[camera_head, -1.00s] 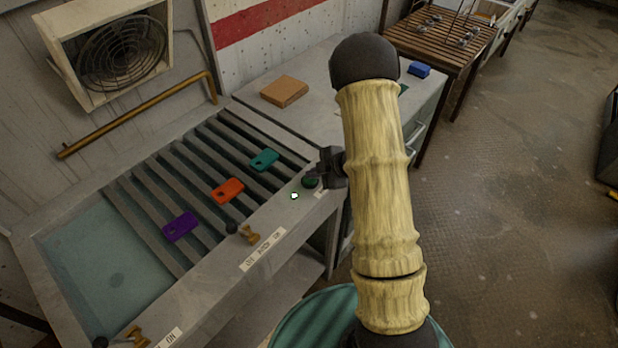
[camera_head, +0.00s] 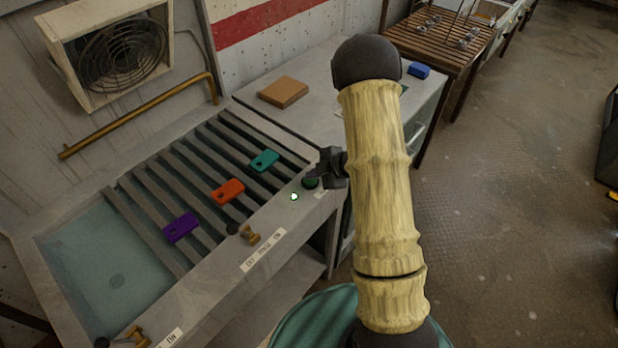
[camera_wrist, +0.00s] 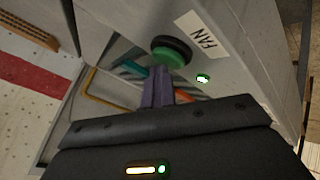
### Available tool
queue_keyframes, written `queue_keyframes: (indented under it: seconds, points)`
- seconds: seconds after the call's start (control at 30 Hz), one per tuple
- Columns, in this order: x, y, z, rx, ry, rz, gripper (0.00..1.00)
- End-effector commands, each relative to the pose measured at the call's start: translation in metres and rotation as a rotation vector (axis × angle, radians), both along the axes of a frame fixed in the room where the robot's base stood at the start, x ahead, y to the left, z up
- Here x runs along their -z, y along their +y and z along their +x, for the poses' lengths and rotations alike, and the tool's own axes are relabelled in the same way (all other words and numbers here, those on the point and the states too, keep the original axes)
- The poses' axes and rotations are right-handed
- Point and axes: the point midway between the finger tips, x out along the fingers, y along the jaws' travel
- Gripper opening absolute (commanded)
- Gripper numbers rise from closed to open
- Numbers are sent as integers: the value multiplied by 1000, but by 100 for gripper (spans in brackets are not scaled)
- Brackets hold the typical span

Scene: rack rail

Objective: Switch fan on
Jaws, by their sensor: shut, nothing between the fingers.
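The fan (camera_head: 122,52) sits in a pale square housing on the back wall, behind its round grille. The fan button is a green push button (camera_wrist: 172,52) with a dark collar, next to a FAN label (camera_wrist: 202,35) and a lit green lamp (camera_wrist: 203,78) in the wrist view. In the head view the button (camera_head: 310,183) and the lit lamp (camera_head: 294,197) are on the front rim of the sink unit. My gripper (camera_head: 322,168) is shut and empty, its tips close by the button. In the wrist view the fingertips (camera_wrist: 159,72) are just beside the button; contact cannot be told.
Purple (camera_head: 181,227), orange (camera_head: 228,191) and teal (camera_head: 264,160) tags lie on the slatted rack (camera_head: 150,215). A brown block (camera_head: 284,91) lies on the counter behind. Open floor (camera_head: 500,230) is at the right.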

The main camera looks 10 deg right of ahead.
Motion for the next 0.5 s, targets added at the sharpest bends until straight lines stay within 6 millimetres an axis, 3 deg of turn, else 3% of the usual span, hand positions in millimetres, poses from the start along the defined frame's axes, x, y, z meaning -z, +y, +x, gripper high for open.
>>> queue_keyframes:
  seconds: [0.5]
  points:
    - [-41, 0, 0, 1, -1, -1, 0]
